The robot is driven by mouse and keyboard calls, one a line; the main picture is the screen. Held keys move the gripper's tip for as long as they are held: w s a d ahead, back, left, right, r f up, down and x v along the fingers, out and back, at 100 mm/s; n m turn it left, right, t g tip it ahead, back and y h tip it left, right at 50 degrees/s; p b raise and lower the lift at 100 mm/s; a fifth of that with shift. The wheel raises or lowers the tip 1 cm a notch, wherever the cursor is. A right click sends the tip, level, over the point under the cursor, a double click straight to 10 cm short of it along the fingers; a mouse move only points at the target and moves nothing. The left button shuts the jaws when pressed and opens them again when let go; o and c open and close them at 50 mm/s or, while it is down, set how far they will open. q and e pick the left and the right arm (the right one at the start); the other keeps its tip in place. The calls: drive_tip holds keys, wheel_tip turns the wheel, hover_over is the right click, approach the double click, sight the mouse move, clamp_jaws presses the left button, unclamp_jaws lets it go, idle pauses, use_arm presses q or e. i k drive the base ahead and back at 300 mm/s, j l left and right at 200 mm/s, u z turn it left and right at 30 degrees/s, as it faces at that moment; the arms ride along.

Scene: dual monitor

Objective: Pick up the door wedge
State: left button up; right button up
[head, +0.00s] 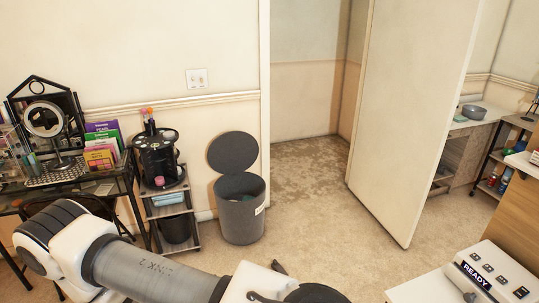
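I cannot make out a door wedge for certain. A small dark piece (279,267) shows just past my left arm at the bottom middle; I cannot tell whether it lies on the floor or is part of my arm. The door (410,120) stands open, with carpet around its lower edge. My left arm reaches in from the lower left and runs along the bottom edge. No gripper fingers can be made out on it. My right gripper is not in view.
A grey bin (240,215) with its lid raised stands by the wall, beside a small shelf cart (172,215). A dark table (75,183) with books and a mirror is at left. A white panel marked READY (490,275) fills the lower right. Carpet before the doorway is clear.

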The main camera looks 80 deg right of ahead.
sight(277, 267)
drive_tip(key=i+l, duration=0.15)
drive_tip(key=l, duration=0.2)
drive_tip(key=i+l, duration=0.1)
drive_tip(key=l, duration=0.25)
drive_tip(key=i+l, duration=0.15)
drive_tip(key=l, duration=0.25)
drive_tip(key=i+l, duration=0.1)
drive_tip(key=l, duration=0.25)
drive_tip(key=i+l, duration=0.15)
drive_tip(key=l, duration=0.2)
drive_tip(key=i+l, duration=0.1)
drive_tip(key=l, duration=0.25)
drive_tip(key=i+l, duration=0.15)
drive_tip(key=l, duration=0.25)
drive_tip(key=k+l, duration=0.15)
drive_tip(key=l, duration=0.4)
drive_tip(key=k+l, duration=0.2)
drive_tip(key=l, duration=0.35)
drive_tip(key=k+l, duration=0.15)
drive_tip(key=l, duration=0.4)
drive_tip(key=k+l, duration=0.2)
drive_tip(key=l, duration=0.35)
drive_tip(key=k+l, duration=0.15)
drive_tip(key=l, duration=0.4)
drive_tip(key=k+l, duration=0.2)
drive_tip(key=l, duration=0.35)
drive_tip(key=k+l, duration=0.15)
drive_tip(key=l, duration=0.35)
drive_tip(key=k+l, duration=0.2)
drive_tip(key=l, duration=0.35)
